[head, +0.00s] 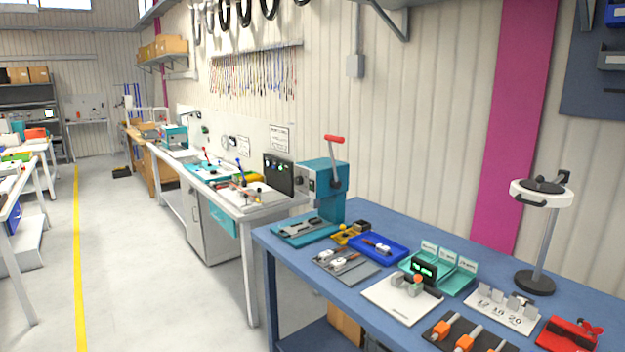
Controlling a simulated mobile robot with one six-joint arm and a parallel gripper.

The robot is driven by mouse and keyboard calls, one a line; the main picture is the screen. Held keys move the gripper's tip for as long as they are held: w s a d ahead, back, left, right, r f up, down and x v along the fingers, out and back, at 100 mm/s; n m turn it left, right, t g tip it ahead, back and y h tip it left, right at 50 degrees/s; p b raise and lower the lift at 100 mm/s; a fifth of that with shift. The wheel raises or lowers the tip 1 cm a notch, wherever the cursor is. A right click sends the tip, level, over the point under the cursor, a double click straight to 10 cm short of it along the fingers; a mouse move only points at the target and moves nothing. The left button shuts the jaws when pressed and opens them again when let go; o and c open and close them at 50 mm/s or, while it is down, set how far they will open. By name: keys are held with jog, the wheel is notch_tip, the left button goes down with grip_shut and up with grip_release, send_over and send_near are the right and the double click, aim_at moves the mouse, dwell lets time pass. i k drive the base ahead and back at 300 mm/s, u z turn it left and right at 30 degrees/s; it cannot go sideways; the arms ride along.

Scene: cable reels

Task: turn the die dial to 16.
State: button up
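A teal crimp press (325,190) with a red-handled lever (335,160) stands at the far left end of the blue bench. A small dark round part on its grey front face may be the die dial, but it is too small to read any number or pointer. A white board (502,311) at the front right of the bench carries several small grey pieces and numbers that look like 12, 16 and 20. My gripper is not in this view.
The blue bench (400,232) also holds a blue tray (378,248), a white plate with a small device (402,299), a teal stand with cards (440,268), orange-handled tools (463,341) and a round-topped stand (541,240). The floor (150,290) at left is clear.

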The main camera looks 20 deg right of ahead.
aim_at(299, 180)
jog(key=z, duration=0.05)
jog(key=i, duration=0.75)
jog(key=u, duration=0.85)
jog(key=i, duration=0.55)
jog(key=u, duration=0.35)
